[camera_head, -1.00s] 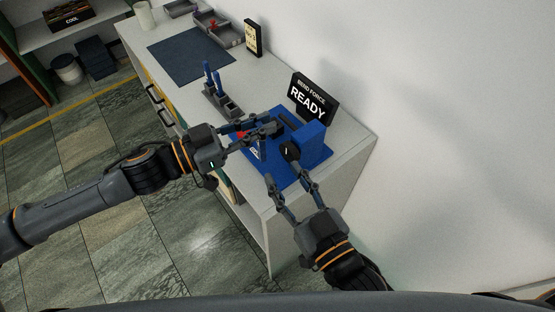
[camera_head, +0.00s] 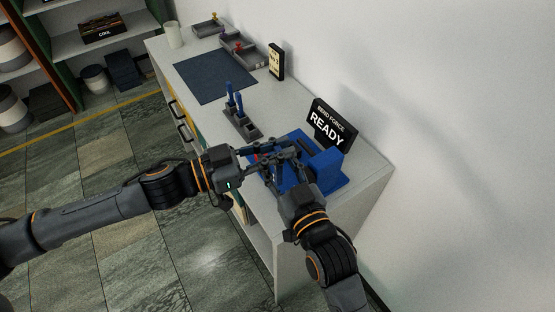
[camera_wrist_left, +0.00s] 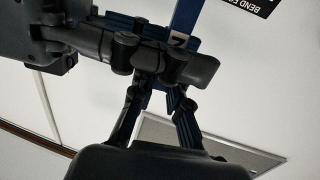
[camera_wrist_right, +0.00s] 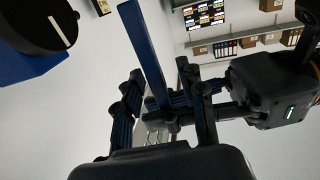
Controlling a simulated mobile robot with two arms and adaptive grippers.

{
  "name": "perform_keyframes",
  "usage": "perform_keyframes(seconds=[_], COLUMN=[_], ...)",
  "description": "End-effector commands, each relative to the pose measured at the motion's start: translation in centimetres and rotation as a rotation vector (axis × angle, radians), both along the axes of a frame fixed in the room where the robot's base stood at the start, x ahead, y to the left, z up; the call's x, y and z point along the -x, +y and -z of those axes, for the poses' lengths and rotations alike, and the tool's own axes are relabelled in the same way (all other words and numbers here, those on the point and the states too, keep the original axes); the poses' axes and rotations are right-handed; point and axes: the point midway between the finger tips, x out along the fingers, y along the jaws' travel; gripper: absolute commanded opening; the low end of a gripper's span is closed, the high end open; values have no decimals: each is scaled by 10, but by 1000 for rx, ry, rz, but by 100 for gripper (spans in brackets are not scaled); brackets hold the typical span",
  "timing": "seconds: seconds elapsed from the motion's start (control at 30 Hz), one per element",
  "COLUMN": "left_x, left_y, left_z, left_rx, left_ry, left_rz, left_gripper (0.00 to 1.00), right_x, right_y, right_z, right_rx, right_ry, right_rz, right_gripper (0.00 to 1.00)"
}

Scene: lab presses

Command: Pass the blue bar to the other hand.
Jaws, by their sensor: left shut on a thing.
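The blue bar (camera_wrist_right: 146,50) is long and flat and stands out past both grippers in the right wrist view. It also shows in the left wrist view (camera_wrist_left: 186,18), with a pale tag on it. My left gripper (camera_head: 284,148) is shut on the bar near one end. My right gripper (camera_head: 284,166) has come up close to the left one; its fingers (camera_wrist_right: 165,100) are apart, one on each side of the bar. In the head view the fingers overlap and mostly hide the bar; contact of the right fingers with it cannot be told.
A blue press (camera_head: 325,170) stands just beyond the grippers, with a black READY sign (camera_head: 330,125) behind it. A dark rack (camera_head: 242,124) holds upright blue pieces. A blue mat (camera_head: 214,77), small trays (camera_head: 240,48) and a wall lie farther back.

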Motion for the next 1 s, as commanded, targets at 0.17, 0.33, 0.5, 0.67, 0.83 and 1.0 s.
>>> perform_keyframes(seconds=[0.17,0.33,0.5,0.67,0.83,1.0], left_x=[0,0,0,0,0,5], left_y=[0,0,0,0,0,11], left_z=[0,0,0,0,0,1], left_rx=[0,0,0,0,0,0], left_ry=[0,0,0,0,0,2], left_rz=[0,0,0,0,0,-2], left_gripper=[0,0,33,42,42,42], right_x=[0,0,1,1,0,0], right_y=[0,0,0,0,0,0], right_z=[0,0,0,0,0,0], right_rx=[0,0,0,0,0,0], right_ry=[0,0,-1,0,0,0], right_rz=[0,0,-1,0,0,0], right_gripper=[25,0,0,0,0,0])
